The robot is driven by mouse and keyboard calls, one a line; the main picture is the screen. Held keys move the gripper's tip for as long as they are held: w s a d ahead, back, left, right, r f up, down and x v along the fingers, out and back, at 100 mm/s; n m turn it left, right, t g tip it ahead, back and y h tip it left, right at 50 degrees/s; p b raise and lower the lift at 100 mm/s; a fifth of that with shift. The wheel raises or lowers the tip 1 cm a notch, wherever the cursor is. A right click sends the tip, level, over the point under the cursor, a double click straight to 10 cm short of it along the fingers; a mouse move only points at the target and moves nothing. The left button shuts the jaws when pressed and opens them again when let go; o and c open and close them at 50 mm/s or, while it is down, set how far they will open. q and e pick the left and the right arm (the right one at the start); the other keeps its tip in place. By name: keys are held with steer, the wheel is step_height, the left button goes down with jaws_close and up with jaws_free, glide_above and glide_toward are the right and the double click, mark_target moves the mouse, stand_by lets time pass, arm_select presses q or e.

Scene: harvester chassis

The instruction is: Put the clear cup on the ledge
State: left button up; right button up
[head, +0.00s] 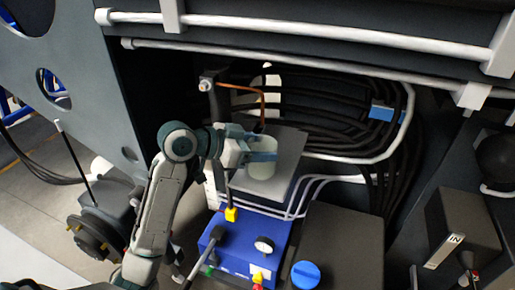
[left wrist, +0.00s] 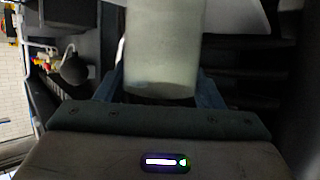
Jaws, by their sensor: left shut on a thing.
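The clear cup (head: 262,168) looks whitish and translucent, and it stands upright between the blue fingers of my left gripper (head: 262,155). My left gripper is shut on it. In the left wrist view the cup (left wrist: 165,45) fills the upper middle, with a blue finger at each side. The flat grey top that looks like the ledge (head: 288,152) lies under and behind the cup in the head view. I cannot tell whether the cup's base touches it. My right gripper is not in view.
Below the ledge is a blue box (head: 240,243) with a gauge (head: 264,245) and yellow fittings. A dark box with a blue cap (head: 305,274) stands at its right. Black hoses (head: 315,108) and white pipes run behind and to the right. A white rail (head: 300,65) crosses above.

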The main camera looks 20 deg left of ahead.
arm_select(q)
steer(key=shift+w+f, duration=0.3)
steer(key=shift+w, duration=0.3)
steer(key=o, duration=0.8)
steer(key=shift+s, duration=0.1)
steer(key=shift+o, duration=0.8)
steer(key=shift+s+r, duration=0.2)
steer(key=shift+s, duration=0.2)
steer(key=shift+a, duration=0.3)
steer(key=b+v, duration=0.4)
steer(key=v, duration=0.7)
steer(key=shift+s+r, duration=0.2)
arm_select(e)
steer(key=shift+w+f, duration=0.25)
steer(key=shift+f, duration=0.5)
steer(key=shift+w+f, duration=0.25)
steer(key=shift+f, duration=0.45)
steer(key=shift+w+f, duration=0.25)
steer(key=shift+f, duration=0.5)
